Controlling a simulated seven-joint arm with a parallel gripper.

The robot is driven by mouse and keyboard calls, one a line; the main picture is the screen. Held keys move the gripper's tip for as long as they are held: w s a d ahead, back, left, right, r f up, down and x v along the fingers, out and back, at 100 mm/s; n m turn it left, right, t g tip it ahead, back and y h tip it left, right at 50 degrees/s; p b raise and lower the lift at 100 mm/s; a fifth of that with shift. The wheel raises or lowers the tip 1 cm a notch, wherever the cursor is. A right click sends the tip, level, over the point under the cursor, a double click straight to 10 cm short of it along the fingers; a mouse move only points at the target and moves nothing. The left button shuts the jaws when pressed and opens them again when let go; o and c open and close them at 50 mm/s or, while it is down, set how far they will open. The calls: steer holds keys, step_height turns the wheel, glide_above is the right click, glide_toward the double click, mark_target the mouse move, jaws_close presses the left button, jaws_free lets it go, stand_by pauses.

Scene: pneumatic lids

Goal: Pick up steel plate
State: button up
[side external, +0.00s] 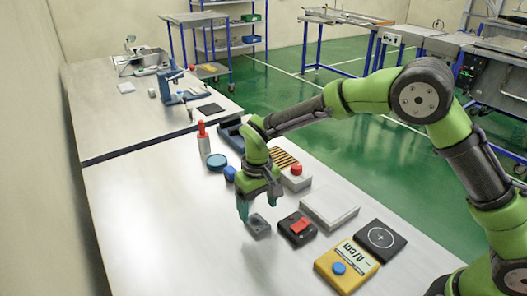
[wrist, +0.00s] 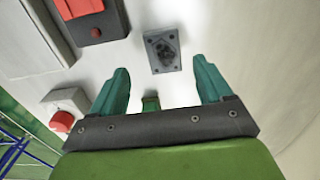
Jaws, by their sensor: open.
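A small grey square plate (side external: 257,226) with corner holes and a dark worn centre lies flat on the white table; I take it as the steel plate. It also shows in the wrist view (wrist: 171,56), just beyond my fingertips and roughly centred between them. My gripper (side external: 259,206) points down close to the plate, with its teal fingers apart. In the wrist view my gripper (wrist: 161,75) is open with nothing between the fingers. How high the fingertips are above the table is hard to tell.
A black box with a red switch (side external: 299,226) is close right of the plate. A red-button box (side external: 296,178), a white box (side external: 328,210), a yellow meter (side external: 346,266) and a black pad (side external: 380,240) stand nearby. Blue parts (side external: 217,161) lie behind. The table's left side is clear.

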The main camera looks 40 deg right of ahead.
mark_target(257, 222)
steer(key=f, duration=0.4)
steer(key=shift+a+f, duration=0.25)
steer(key=shift+c, duration=0.2)
steer(key=c, duration=1.4)
steer(key=shift+r, duration=0.1)
